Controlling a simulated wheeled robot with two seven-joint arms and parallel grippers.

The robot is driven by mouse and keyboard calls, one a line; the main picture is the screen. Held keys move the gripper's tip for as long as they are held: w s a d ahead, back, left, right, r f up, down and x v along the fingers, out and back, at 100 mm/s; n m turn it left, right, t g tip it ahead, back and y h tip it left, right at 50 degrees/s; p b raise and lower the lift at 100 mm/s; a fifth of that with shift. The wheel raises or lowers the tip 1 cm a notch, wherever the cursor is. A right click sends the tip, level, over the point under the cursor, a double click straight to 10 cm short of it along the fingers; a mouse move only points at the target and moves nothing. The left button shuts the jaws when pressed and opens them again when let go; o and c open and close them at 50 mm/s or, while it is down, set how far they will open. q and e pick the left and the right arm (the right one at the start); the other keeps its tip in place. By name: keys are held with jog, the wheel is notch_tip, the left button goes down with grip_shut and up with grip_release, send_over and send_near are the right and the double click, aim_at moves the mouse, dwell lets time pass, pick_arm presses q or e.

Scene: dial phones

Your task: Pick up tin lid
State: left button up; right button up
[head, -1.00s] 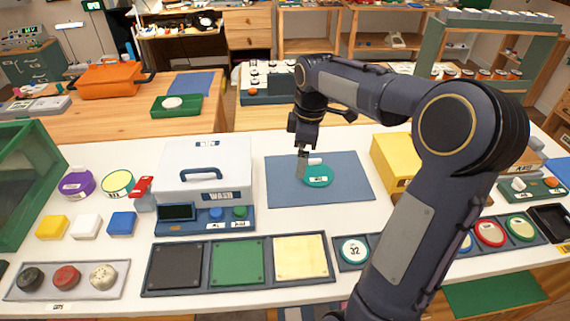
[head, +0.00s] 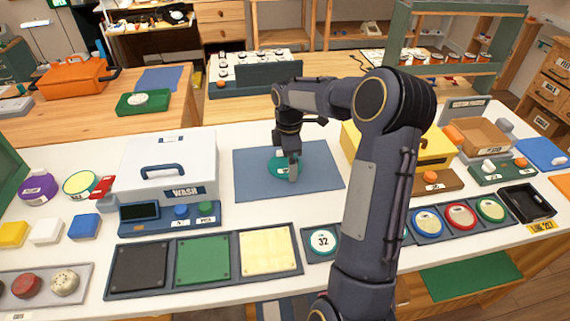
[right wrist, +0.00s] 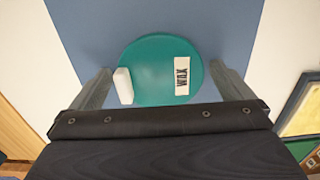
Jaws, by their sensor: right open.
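The tin lid (head: 276,168) is a round green disc lying on the blue mat (head: 325,178). In the right wrist view the lid (right wrist: 150,82) shows a white block-like knob (right wrist: 123,86) and a white label reading "WAX". My right gripper (head: 290,168) is open and points down over the lid, hiding part of it in the head view. In the right wrist view my right gripper (right wrist: 160,68) has one finger on each side of the lid, with nothing held. I cannot tell whether the fingers touch its rim. My left gripper is not in view.
A white box labelled "WASH" (head: 186,182) stands left of the mat. A yellow box (head: 434,150) stands to the right, partly behind my arm. A tray of black, green and yellow pads (head: 203,262) lies in front. Bare mat surrounds the lid.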

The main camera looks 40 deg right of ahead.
jog(key=c, duration=0.8)
jog(key=shift+r, duration=0.1)
jog(key=shift+c, duration=0.2)
